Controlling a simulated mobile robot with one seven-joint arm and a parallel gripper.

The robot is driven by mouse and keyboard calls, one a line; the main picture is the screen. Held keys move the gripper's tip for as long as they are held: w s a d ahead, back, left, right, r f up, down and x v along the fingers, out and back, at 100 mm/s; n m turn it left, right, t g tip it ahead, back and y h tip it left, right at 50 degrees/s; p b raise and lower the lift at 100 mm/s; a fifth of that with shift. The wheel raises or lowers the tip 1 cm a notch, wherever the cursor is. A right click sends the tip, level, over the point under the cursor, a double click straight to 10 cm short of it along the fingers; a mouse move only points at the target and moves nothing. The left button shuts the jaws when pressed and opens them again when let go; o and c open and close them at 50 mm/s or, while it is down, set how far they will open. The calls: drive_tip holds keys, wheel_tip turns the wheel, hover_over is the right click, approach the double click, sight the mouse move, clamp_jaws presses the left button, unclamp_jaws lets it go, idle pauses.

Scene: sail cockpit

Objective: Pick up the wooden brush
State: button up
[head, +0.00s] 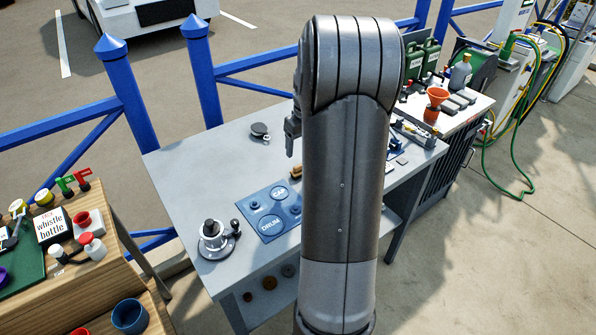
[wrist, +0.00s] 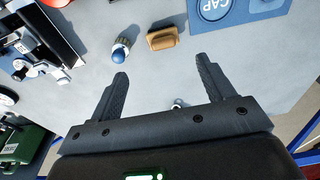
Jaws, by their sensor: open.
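The wooden brush (wrist: 164,38) is a small tan-brown block lying on the grey tabletop in the wrist view, beyond my fingertips and a little up from the middle. In the head view a small brown piece of it (head: 296,172) shows beside my arm, which hides the rest. My gripper (wrist: 162,70) is open and empty, with its two dark fingers spread apart and the brush ahead of the gap between them, not touching. In the head view part of my gripper (head: 292,135) shows above the table, left of my arm.
A blue-capped small object (wrist: 121,50) stands close left of the brush. The blue mat marked CAP and DRUM (head: 262,229) lies nearby. A round winch-like part (head: 216,240) stands at the table's left front. A dark round part (head: 260,130) lies at the back. Bare tabletop surrounds the brush's near side.

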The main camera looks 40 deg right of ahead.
drive_tip(key=f, duration=0.6)
drive_tip(key=w+f, duration=0.1)
drive_tip(key=f, duration=0.2)
drive_tip(key=shift+w+a+f, duration=0.1)
drive_tip(key=shift+a+f, duration=0.15)
drive_tip(key=shift+a, duration=0.05)
drive_tip(key=c, duration=1.1)
